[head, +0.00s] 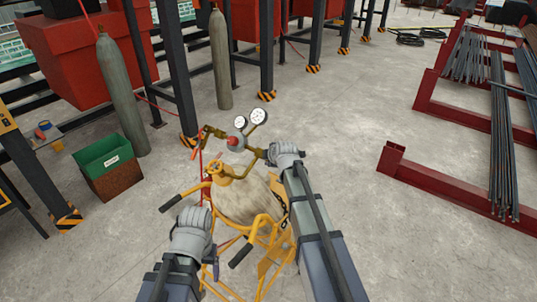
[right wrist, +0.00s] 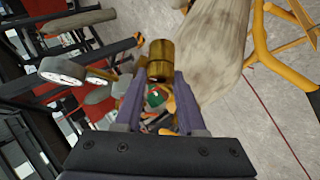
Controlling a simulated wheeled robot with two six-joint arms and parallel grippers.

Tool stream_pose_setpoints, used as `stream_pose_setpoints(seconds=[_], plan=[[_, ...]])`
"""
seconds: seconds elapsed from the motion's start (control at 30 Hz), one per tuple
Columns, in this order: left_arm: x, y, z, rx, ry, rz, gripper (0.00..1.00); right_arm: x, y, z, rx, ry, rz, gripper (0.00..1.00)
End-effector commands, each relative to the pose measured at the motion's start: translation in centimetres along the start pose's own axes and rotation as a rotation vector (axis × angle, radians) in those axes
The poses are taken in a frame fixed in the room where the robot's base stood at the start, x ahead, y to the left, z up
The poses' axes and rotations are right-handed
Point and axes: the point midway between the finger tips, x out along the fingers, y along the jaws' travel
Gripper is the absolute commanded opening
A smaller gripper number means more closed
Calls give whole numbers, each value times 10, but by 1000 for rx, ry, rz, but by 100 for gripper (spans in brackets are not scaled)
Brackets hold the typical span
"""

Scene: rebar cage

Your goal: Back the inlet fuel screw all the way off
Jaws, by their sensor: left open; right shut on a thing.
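A regulator with two white dial gauges (head: 258,117) and a red knob (head: 233,142) sits on brass fittings above a tan cylinder (head: 248,200) in a yellow cart. My right gripper (head: 268,154) reaches the right end of the fittings. In the right wrist view its fingers (right wrist: 158,78) are closed on a brass cylindrical piece (right wrist: 160,62), which looks like the inlet fuel screw. The gauges show at left there (right wrist: 63,71). The head view does not show the grip clearly. My left gripper (head: 196,212) is open and empty, below and left of the tan cylinder.
The yellow cart's frame (head: 268,232) has black handle grips (head: 168,203) near my left gripper. A green-and-brown bin (head: 108,165) and grey cylinders (head: 121,95) stand at left. Red steel racks (head: 410,175) hold rebar at right. The concrete floor between is clear.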

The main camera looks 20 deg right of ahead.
Motion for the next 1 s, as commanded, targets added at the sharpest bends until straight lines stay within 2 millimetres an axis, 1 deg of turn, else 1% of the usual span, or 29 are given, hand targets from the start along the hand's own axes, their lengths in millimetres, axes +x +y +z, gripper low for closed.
stream_pose_setpoints(seconds=[0.03, 0.2, 0.77, 0.8, 0.9, 1.0], plan=[[-4, 0, 0, -1, 0, 0, 81, -1, 3, 1, -16, -3, -12, 0], [-8, -1, 1, -5, 0, 1, 81, 0, 2, 1, -53, -3, -44, 0], [-10, -1, 1, -7, 0, 1, 81, 0, 1, 2, -74, -5, -61, 0], [-10, -1, 1, -7, 0, 1, 81, 0, 1, 2, -74, -5, -61, 41], [-10, -1, 1, -7, 0, 1, 81, 0, 1, 2, -73, -4, -61, 52], [-10, -1, 1, -7, 0, 1, 81, 0, 1, 1, -73, -3, -61, 52]])
